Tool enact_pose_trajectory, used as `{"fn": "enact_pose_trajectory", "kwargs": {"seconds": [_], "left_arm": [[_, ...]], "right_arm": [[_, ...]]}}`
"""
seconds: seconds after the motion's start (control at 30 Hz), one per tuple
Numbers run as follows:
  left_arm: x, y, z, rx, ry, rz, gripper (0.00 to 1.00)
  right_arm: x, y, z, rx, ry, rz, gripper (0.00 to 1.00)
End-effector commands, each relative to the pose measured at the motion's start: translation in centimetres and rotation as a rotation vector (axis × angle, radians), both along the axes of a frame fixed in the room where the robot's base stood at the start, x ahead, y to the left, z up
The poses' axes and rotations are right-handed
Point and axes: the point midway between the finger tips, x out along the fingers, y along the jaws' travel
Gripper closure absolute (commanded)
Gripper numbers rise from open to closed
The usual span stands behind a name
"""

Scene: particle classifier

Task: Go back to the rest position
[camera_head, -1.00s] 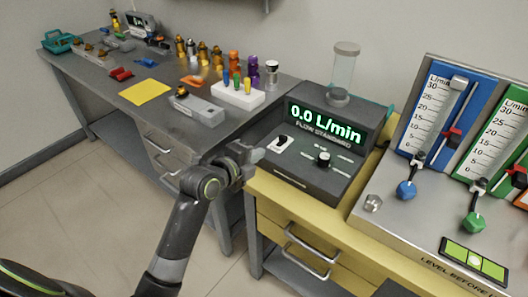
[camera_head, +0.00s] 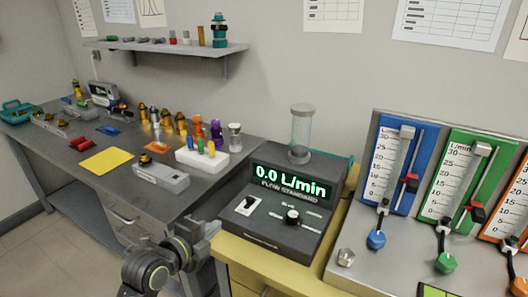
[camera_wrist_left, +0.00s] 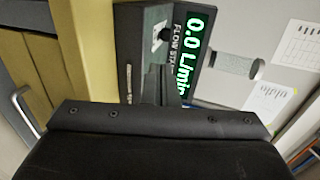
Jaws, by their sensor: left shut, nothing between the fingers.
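My left gripper (camera_head: 207,231) is shut and empty. It is low in the head view, at the front of the gap between the grey bench (camera_head: 78,190) and the yellow bench (camera_head: 262,262). It is apart from the flow standard (camera_head: 275,218), which reads 0.0 L/min and stands to its right. In the left wrist view the dark gripper body fills the bottom, and the flow standard (camera_wrist_left: 133,60) shows turned sideways beyond it. My right gripper is not in view.
On the grey bench are a yellow mat (camera_head: 106,160), a grey holder (camera_head: 161,177), a white block (camera_head: 201,161) and several small bottles. A flowmeter panel (camera_head: 345,235) with blue, green and orange scales stands at right. A wall shelf (camera_head: 165,47) is above the grey bench.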

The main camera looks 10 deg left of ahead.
Motion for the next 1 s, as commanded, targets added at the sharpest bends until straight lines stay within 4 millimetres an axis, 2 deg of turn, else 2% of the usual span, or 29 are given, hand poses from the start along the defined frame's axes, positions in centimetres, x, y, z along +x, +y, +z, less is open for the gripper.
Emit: {"fn": "enact_pose_trajectory", "kwargs": {"seconds": [0.17, 0.27, 0.4, 0.6, 0.8, 1.0], "left_arm": [[-2.4, 0.9, -2.9, -0.104, 0.134, 0.085, 1.00], [-5.2, 1.9, -5.7, -0.221, 0.274, 0.197, 1.00], [-10.0, 3.6, -9.5, -0.399, 0.470, 0.408, 1.00], [-17.5, 5.9, -13.5, -0.639, 0.684, 0.775, 1.00], [-24.3, 7.7, -15.6, -0.825, 0.789, 1.139, 1.00], [-29.7, 9.0, -16.4, -0.958, 0.810, 1.445, 1.00]], "right_arm": [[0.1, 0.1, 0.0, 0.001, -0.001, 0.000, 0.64], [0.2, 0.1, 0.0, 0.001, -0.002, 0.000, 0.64], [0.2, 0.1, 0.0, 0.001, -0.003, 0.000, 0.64], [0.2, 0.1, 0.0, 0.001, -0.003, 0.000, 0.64], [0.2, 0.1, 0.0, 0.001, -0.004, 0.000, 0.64], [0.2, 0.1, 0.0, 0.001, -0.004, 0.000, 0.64]]}}
